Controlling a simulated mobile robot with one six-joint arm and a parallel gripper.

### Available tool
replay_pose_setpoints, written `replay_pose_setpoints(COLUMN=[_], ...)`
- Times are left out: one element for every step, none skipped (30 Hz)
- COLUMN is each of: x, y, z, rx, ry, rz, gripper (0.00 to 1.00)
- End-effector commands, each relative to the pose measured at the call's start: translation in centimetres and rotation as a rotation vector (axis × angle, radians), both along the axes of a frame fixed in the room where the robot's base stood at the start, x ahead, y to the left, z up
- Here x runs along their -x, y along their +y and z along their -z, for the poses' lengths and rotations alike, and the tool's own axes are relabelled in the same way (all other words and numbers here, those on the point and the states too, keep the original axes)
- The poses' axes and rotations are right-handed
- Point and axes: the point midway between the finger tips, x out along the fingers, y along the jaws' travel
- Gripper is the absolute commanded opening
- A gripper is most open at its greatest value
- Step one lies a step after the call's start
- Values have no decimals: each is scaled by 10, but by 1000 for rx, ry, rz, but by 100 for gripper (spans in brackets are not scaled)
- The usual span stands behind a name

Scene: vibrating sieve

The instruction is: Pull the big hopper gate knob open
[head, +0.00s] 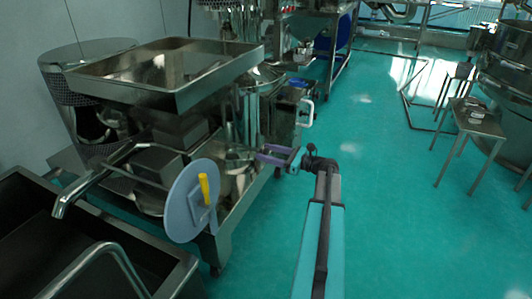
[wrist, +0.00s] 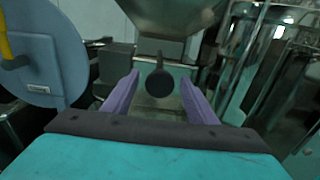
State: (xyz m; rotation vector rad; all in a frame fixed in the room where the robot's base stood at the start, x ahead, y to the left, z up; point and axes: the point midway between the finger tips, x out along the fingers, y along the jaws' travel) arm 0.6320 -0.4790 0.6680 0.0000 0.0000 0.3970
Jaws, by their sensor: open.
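The dark round knob (wrist: 159,84) shows in the wrist view, below the steel hopper (wrist: 165,18). The hopper's wide tray-like top (head: 165,72) shows in the head view, where I cannot make out the knob. My gripper (head: 262,153) is open at the right side of the sieve machine, with its purple fingers pointing left in the head view. In the wrist view the fingers of my gripper (wrist: 159,78) stand left and right of the knob, with a visible gap on each side. I cannot tell whether the knob is fully between the fingertips in depth.
A grey-blue disc (head: 190,200) with a yellow handle (head: 204,188) stands left of my gripper; the disc also shows in the wrist view (wrist: 62,65). Shiny steel parts (wrist: 260,60) stand close on the right there.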

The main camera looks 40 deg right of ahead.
Motion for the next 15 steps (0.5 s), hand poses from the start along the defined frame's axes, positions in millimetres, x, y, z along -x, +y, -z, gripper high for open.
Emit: replay_pose_setpoints(x=[5, 8, 12, 16, 20, 26, 30, 34, 41, 45, 49, 55, 60, 64, 70], y=[-2, -3, -5, -7, -8, -10, -12, -14, -17, -19, -21, -24, -25, -27, -29], z=[-1, -1, -1, -1, -1, -1, -1, -1, -1, -1, -1, -1, -1, -1, -1], rx=[0, 0, 0, 0, -1, -1, -1, 0, 0, 0, 0, 0, 0, 0, 0], ry=[0, 0, 0, 0, 0, 0, 0, 0, 0, 0, 0, 0, 0, 0, 0], rz=[1, 2, 2, 2, 2, 1, 2, 3, 3, 2, 2, 3, 3, 2, 2], gripper=[52, 52, 52, 52, 52, 52, 52, 52, 52, 52, 52, 52, 52, 52, 52])
